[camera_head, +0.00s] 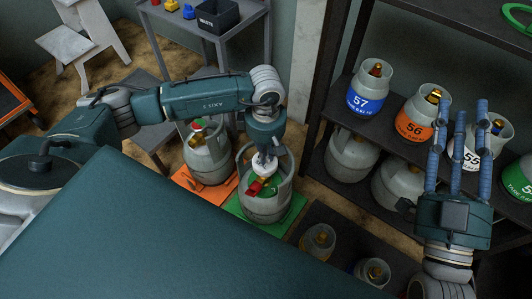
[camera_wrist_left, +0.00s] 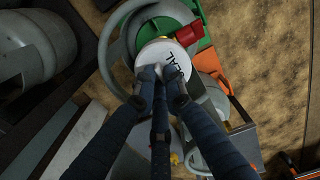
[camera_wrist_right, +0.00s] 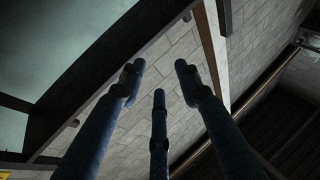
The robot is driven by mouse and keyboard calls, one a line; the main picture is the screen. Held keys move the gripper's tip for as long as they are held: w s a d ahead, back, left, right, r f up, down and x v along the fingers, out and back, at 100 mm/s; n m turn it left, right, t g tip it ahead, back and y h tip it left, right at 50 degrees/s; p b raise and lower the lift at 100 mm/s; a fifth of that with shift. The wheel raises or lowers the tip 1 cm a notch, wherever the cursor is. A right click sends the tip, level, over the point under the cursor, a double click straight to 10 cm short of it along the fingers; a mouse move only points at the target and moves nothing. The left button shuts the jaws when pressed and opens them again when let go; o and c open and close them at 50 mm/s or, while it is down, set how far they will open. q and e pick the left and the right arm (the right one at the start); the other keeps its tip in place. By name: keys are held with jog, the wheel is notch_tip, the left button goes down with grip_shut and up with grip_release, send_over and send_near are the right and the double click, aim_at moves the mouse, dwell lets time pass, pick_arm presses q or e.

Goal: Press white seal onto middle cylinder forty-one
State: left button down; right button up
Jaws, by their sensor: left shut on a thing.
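A grey cylinder (camera_head: 266,208) with a collar stands on a green plate (camera_head: 291,215). Its number cannot be read. My left gripper (camera_head: 265,160) points down over the collar opening, shut on the white seal (camera_head: 264,169). In the left wrist view the fingertips (camera_wrist_left: 164,76) close on the white seal (camera_wrist_left: 182,60), a round cap with partly covered lettering. The seal is at the cylinder's top; I cannot tell whether it touches the valve. A red part (camera_head: 256,187) shows beside it. My right gripper (camera_head: 463,112) is open and empty, fingers pointing up in front of the right shelf.
Another grey cylinder (camera_head: 209,160) stands close left on an orange plate (camera_head: 221,194). Several numbered cylinders, such as 57 (camera_head: 367,90) and 56 (camera_head: 416,116), stand on the right shelf. A grey cart with a black bin (camera_head: 217,15) is behind. A large teal surface fills the front.

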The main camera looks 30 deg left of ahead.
dwell(0.3)
jog(key=shift+s+r, duration=0.15)
jog(key=shift+r, duration=0.2)
pick_arm(q)
jog(key=shift+f, duration=0.15)
pick_arm(e)
jog(key=shift+s+r+t, duration=0.2)
jog(key=shift+r+t, duration=0.15)
jog(key=shift+t, duration=0.05)
jog(key=shift+s+r, duration=0.15)
jog(key=shift+r, duration=0.1)
pick_arm(q)
jog(key=shift+f, duration=0.1)
pick_arm(e)
jog(key=shift+r, duration=0.1)
pick_arm(q)
jog(key=shift+f+b, duration=0.35)
jog(key=shift+b, duration=0.2)
pick_arm(e)
jog(key=s+r+t, duration=0.2)
jog(key=r, duration=0.1)
jog(key=shift+d+y, duration=0.15)
jog(key=shift+y, duration=0.15)
pick_arm(q)
jog(key=shift+f, duration=0.15)
pick_arm(e)
jog(key=shift+s+r+t, duration=0.3)
jog(key=shift+s, duration=0.05)
jog(key=shift+s+r, duration=0.2)
